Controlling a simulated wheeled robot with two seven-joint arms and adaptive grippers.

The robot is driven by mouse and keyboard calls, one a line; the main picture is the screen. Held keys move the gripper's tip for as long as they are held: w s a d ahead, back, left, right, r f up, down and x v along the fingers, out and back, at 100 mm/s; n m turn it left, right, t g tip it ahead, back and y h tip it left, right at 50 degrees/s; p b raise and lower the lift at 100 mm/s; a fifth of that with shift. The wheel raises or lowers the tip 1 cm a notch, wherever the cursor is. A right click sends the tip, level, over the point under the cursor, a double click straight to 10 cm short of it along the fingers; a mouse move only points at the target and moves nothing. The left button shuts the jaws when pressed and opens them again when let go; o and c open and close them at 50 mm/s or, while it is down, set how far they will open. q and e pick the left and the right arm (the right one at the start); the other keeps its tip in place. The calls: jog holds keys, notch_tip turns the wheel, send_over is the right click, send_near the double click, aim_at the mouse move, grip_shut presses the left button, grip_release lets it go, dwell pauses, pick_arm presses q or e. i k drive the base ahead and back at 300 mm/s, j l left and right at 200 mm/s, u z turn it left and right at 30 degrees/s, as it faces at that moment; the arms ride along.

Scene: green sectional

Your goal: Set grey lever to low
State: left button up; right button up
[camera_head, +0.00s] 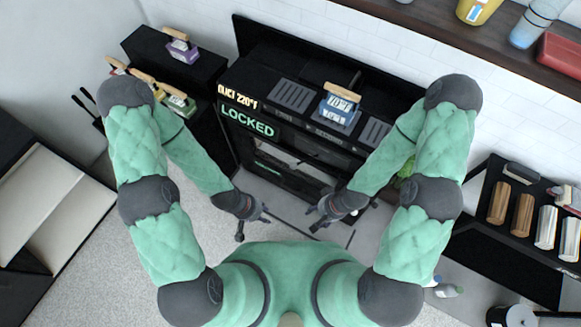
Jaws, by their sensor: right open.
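A black appliance stands ahead of me against the white tiled wall, with a green LOCKED sign (247,122) and a text strip reading about 220°F (238,96) on its left part. I cannot clearly pick out a grey lever on it. My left gripper (260,216) hangs low in front of the appliance, and its fingers are too small to read. My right gripper (319,216) is open, to the right of the left one and also in front of the appliance. I see nothing held in it. Thin dark bars show near both grippers.
A blue item with a wooden handle (340,105) sits on the appliance top between grey slatted panels (293,96). A black shelf with a purple item (182,48) stands left. A wooden shelf (430,28) runs above right.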

aim_at(293, 165)
jog(key=j+z, duration=0.2)
jog(key=z, duration=0.85)
jog(key=j+z, duration=0.25)
jog(key=j, duration=0.2)
jog(key=k+j+z, duration=0.2)
jog(key=j, duration=0.2)
jog(key=j+z, duration=0.25)
jog(key=j, duration=0.2)
jog(key=k+j+z, duration=0.2)
jog(key=j, duration=0.15)
jog(key=k+j+z, duration=0.25)
jog(key=k+j, duration=0.1)
jog(key=j, duration=0.2)
jog(key=k+j, duration=0.15)
jog(key=j, duration=0.15)
